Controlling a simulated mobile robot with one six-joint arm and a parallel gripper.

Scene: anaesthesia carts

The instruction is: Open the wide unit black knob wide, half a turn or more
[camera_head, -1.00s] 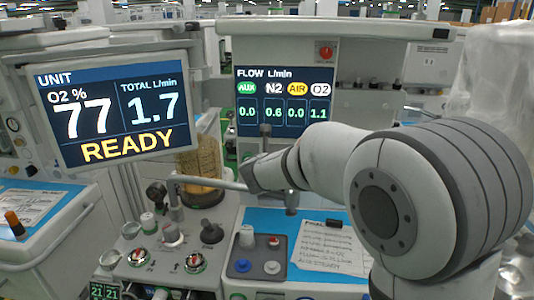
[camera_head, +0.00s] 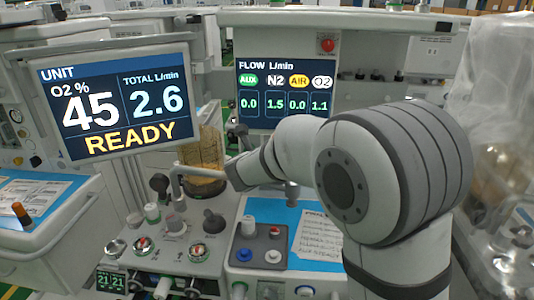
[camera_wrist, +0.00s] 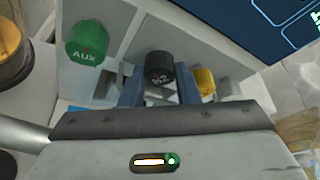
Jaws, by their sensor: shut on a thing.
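The black knob (camera_wrist: 160,67) stands between the two fingers of my gripper (camera_wrist: 160,86) in the wrist view, and the fingers are shut on its sides. Its face marking is too small to read surely. A green knob marked AUX (camera_wrist: 87,38) is to its left and a yellow knob (camera_wrist: 204,82) close to its right. In the head view the black knob is hidden behind my arm. The flow screen (camera_head: 287,93) there reads N2 1.5, AIR 0.0, O2 1.1 and AUX 0.0. The unit screen (camera_head: 118,105) reads O2 45%, total 2.6 L/min and READY.
Below my arm are a grey tray with a blue button (camera_head: 246,255) and a white note (camera_head: 316,238). A control panel with dials (camera_head: 197,252) lies to the left. A clear-wrapped unit (camera_head: 497,110) stands close on the right.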

